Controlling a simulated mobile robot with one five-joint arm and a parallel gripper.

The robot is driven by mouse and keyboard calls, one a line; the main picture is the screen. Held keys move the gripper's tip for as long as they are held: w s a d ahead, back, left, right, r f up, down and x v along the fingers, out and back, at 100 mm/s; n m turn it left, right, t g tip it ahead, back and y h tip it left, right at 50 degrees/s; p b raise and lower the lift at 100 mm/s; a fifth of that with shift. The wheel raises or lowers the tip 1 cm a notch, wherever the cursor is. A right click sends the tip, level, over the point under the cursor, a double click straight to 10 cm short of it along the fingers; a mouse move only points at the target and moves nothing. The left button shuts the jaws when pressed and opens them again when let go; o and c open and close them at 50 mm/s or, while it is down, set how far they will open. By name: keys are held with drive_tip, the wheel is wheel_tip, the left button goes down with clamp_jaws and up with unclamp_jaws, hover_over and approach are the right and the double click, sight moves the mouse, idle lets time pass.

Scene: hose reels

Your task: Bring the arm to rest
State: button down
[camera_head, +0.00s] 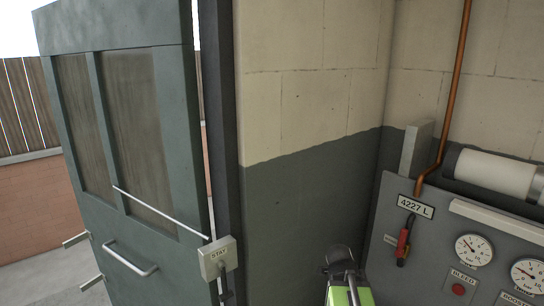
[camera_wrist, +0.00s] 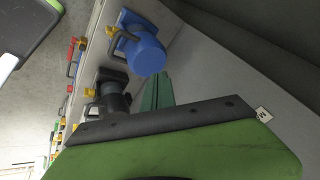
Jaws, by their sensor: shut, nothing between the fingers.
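My gripper (camera_wrist: 157,92) shows in the wrist view as dark green fingers held together beyond a black strip and a bright green housing. It is shut with nothing between the fingers. In the wrist view a blue round fitting (camera_wrist: 143,52) and a black fitting (camera_wrist: 112,84) lie close by the fingers; I cannot tell the exact gap. In the head view a green and dark part of my arm (camera_head: 347,287) shows at the bottom, in front of the grey wall. The gripper's fingers cannot be made out there.
A grey-green door (camera_head: 130,185) with a handle stands open at the left, with a box marked STAY (camera_head: 217,257) at its edge. A gauge panel (camera_head: 456,222) with an orange pipe (camera_head: 452,90) and a white cylinder (camera_head: 495,174) is at the right.

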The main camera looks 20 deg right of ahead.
drive_tip(key=w+a+f+n+y+b, duration=0.1)
drive_tip(key=w+a+f+n+b, duration=0.25)
drive_tip(key=a, duration=0.65)
drive_tip(key=w+a+f+n+y+b, duration=0.1)
drive_tip(key=a+f+n+y+b, duration=0.15)
drive_tip(key=a+f+n, duration=0.6)
drive_tip(key=s+a+n+g+y+b, duration=0.1)
drive_tip(key=s+a+n, duration=0.3)
drive_tip(key=a+n, duration=0.6)
drive_tip(key=a+y, duration=0.1)
drive_tip(key=a, duration=0.1)
drive_tip(key=shift+s+a+f+g, duration=0.15)
drive_tip(key=shift+a+f+g, duration=0.15)
drive_tip(key=shift+a, duration=0.1)
